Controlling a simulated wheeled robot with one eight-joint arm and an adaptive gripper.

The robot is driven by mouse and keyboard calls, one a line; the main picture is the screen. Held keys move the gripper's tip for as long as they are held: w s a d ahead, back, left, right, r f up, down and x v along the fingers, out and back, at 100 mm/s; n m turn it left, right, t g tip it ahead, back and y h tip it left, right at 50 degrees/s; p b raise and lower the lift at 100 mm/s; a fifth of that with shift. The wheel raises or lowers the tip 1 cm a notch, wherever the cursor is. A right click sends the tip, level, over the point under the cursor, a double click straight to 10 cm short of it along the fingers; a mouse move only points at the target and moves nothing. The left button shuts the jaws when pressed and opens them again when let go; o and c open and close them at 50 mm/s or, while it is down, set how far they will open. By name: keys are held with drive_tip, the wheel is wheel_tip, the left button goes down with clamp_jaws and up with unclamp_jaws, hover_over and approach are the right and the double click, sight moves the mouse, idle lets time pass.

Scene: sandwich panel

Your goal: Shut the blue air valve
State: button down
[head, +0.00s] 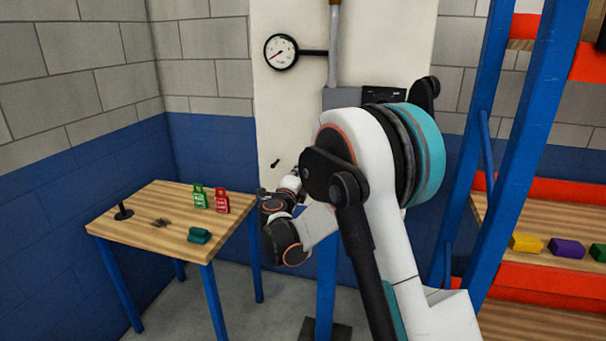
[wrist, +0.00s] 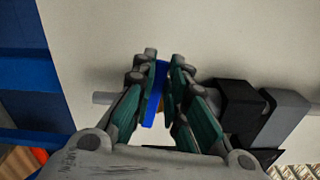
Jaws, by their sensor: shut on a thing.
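The blue air valve's lever (wrist: 153,108) shows in the wrist view between the fingers of my gripper (wrist: 163,63). The fingers are closed on it from both sides. The lever looks long and thin and runs roughly up and down in this view, across the line of a grey pipe (wrist: 103,98) at the left. A small brownish bit, perhaps the valve body, shows beside the lever; the rest is hidden by the fingers. In the head view my arm hides the valve, and the gripper's hold cannot be made out.
In the wrist view a black block (wrist: 238,105) and a grey block (wrist: 284,117) sit right of my fingers. In the head view a gauge (head: 281,52) is on the pale panel (head: 291,100). A wooden table (head: 150,205) with tags stands left; a blue-framed shelf (head: 530,150) stands right.

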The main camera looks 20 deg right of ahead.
drive_tip(key=shift+f+n, duration=0.65)
drive_tip(key=shift+n, duration=0.25)
drive_tip(key=shift+b, duration=0.3)
drive_tip(key=c, duration=1.6)
unclamp_jaws()
drive_tip(key=shift+a+f, duration=0.1)
drive_tip(key=v, duration=1.2)
